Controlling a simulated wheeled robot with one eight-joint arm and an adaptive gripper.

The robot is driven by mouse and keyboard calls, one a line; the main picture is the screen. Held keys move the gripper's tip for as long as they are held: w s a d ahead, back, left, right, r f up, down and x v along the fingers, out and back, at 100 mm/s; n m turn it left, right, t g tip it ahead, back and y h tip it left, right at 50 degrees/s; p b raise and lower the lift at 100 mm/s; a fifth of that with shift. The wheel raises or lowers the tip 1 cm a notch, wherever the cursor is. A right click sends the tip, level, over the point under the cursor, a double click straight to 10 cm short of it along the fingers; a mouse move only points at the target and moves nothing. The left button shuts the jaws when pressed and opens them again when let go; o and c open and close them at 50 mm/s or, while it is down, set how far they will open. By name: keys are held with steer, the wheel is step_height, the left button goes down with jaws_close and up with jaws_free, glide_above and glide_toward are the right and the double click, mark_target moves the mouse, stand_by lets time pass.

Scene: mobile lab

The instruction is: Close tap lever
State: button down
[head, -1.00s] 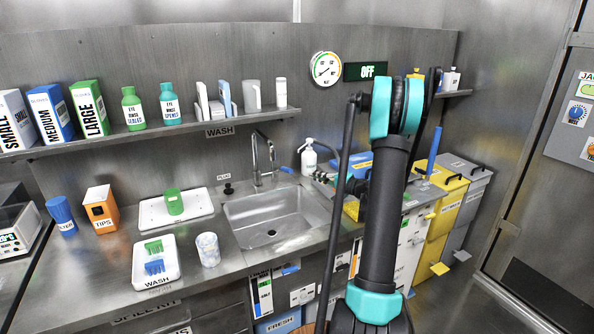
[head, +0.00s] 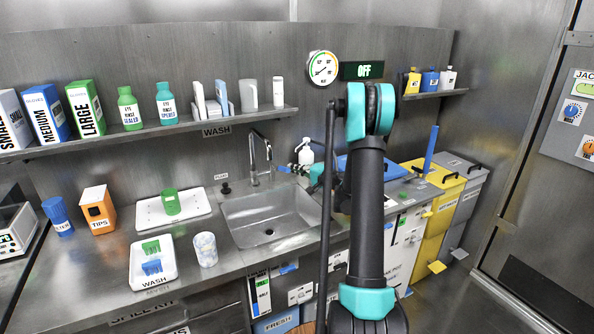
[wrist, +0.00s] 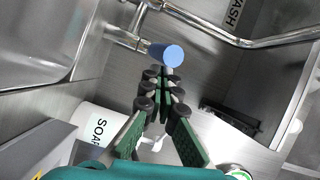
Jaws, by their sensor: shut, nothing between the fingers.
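The tap (head: 262,165) stands behind the sink (head: 268,218) in the head view. Its small blue-ended lever (head: 286,169) sticks out to the right of the tap's base. In the wrist view the lever's round blue end (wrist: 173,54) faces me, with the tap's metal pipe (wrist: 235,40) running off to the upper right. My gripper (wrist: 164,77) is shut and empty. Its fingertips are just below the blue end in the picture; I cannot tell whether they touch it. In the head view my arm hides part of the gripper.
A white soap bottle (head: 306,158) stands close behind my gripper; its label shows in the wrist view. A shelf (head: 150,135) with bottles and boxes runs above the counter. A wash tray (head: 153,278) and a cup (head: 205,249) lie left of the sink.

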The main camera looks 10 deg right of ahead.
steer(key=shift+s+a, duration=0.65)
steer(key=shift+a, duration=0.35)
